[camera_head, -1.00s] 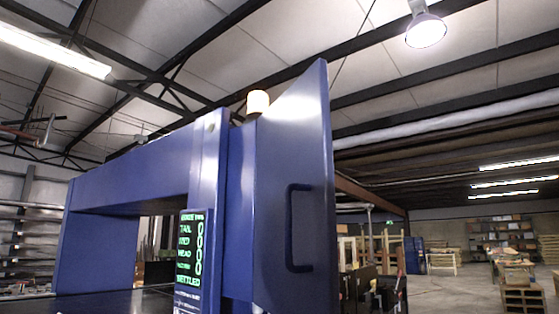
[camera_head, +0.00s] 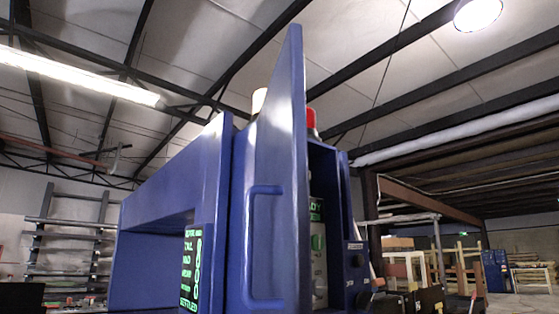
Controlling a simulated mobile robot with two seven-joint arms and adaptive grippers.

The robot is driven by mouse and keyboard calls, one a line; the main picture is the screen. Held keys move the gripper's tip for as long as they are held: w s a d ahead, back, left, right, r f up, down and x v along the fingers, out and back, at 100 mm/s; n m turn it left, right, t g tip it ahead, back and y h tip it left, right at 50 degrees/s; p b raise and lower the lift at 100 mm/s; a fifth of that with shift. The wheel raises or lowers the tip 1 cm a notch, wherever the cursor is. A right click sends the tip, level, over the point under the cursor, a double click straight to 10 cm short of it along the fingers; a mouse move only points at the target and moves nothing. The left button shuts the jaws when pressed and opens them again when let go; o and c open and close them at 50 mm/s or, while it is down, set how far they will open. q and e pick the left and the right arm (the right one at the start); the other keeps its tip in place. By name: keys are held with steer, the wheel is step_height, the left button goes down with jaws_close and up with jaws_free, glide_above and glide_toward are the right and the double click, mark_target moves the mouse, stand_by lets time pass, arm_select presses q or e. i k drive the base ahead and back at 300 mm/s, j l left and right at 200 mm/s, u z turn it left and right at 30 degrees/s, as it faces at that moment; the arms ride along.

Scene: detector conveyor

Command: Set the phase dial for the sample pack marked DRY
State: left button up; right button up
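The blue detector housing (camera_head: 165,195) stands at the centre. A green-text display (camera_head: 191,268) on its front has rows that seem to read TAIL, MID, HEAD and SETTLED. A tall blue door (camera_head: 266,190) with a bar handle (camera_head: 264,245) stands open. Behind it is a control compartment with a partly hidden green-text screen (camera_head: 316,210) and a green control (camera_head: 318,242). Small dark knobs (camera_head: 358,260) show on the cabinet's side; I cannot tell whether one is the phase dial. No pack marked DRY is visible. Neither gripper is in view.
A white lamp (camera_head: 259,100) and a red one (camera_head: 311,122) top the housing. The door edge hides part of the compartment. Metal shelving (camera_head: 70,240) stands at the left. Wooden frames (camera_head: 405,268) and dark boxes stand at the right, with some open floor beyond.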

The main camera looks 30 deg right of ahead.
mark_target(319, 285)
steer(key=l+u, duration=0.2)
steer(key=l, duration=0.25)
steer(key=k+l+u, duration=0.2)
steer(key=l, duration=0.3)
steer(key=l+u, duration=0.15)
steer(key=l, duration=0.5)
steer(key=k+l+u, duration=0.1)
steer(key=l, duration=0.5)
steer(key=l+u, duration=0.35)
steer(key=l, duration=0.3)
steer(key=l+u, duration=0.3)
steer(key=l, duration=0.4)
